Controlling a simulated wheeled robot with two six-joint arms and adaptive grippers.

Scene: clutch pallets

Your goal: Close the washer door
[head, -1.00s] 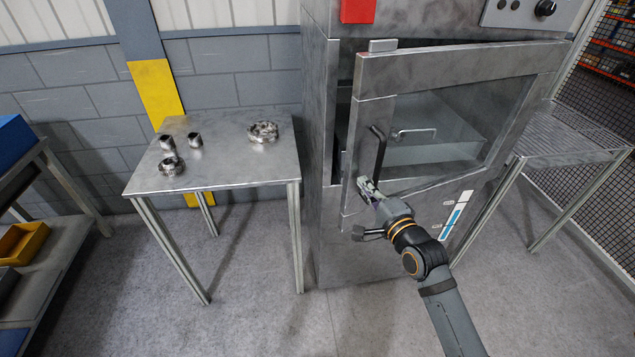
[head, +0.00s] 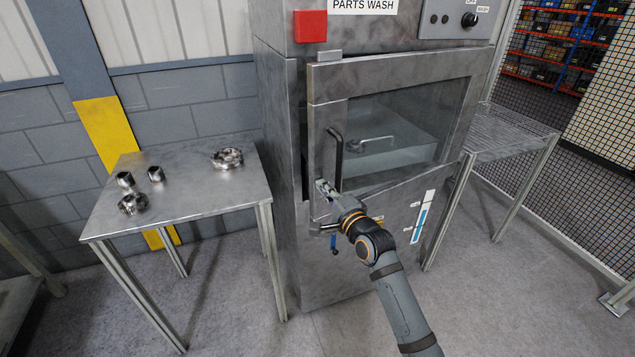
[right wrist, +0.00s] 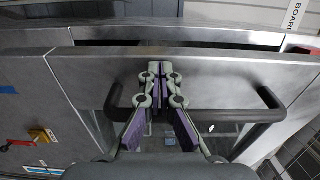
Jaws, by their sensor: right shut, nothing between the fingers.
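The washer door (head: 325,87), a grey metal frame with a window, stands slightly ajar on the washer (head: 277,130). A dark gap shows along its left edge, and in the right wrist view along the edge of the door (right wrist: 220,66). Its black bar handle (head: 337,165) is upright in the head view; the handle (right wrist: 268,103) spans the right wrist view. My right gripper (head: 322,187) is shut and empty, its fingertips at the door's left frame beside the handle. In the right wrist view the gripper (right wrist: 160,72) appears to touch the frame. My left gripper is out of view.
A metal table (head: 190,205) with several metal parts stands left of the washer. A slatted table (head: 510,130) stands on the right, before a mesh fence (head: 545,110). A red box (head: 310,26) and a control panel (head: 452,20) are above the door. Floor in front is clear.

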